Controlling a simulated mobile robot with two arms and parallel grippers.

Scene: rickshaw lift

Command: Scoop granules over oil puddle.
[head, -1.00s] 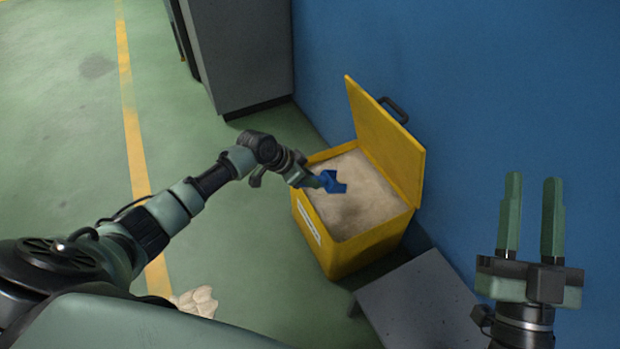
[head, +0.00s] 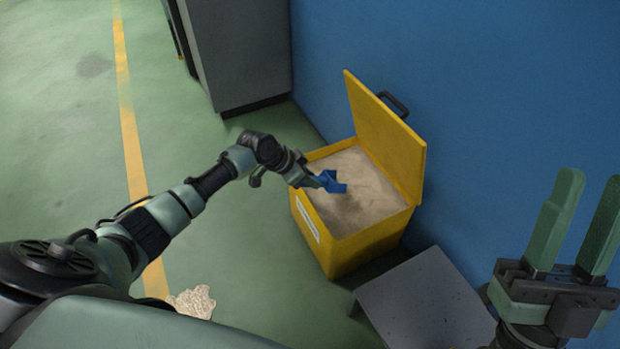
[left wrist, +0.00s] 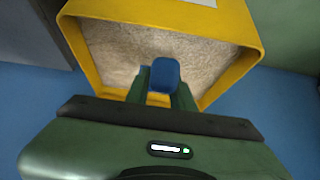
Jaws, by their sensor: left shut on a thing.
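A yellow bin (head: 316,236) with its lid raised holds pale granules (head: 368,180); their surface is darker and hollowed near the front. My left gripper (head: 316,181) is shut on a blue scoop (head: 333,183) over the granules, near the bin's left edge. In the left wrist view the scoop (left wrist: 165,74) sits between the fingers, with the granules (left wrist: 205,50) behind it. Whether the scoop carries granules cannot be told. My right gripper (head: 590,215) is open and empty at the lower right. A faint dark patch (head: 95,65) marks the green floor; whether it is oil is unclear.
A pale, rough heap (head: 193,301) lies on the floor beside the yellow line (head: 131,150), partly hidden by my body. A grey cabinet (head: 237,52) stands behind the bin, against the blue wall (head: 480,90). A low grey platform (head: 420,300) is at front right.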

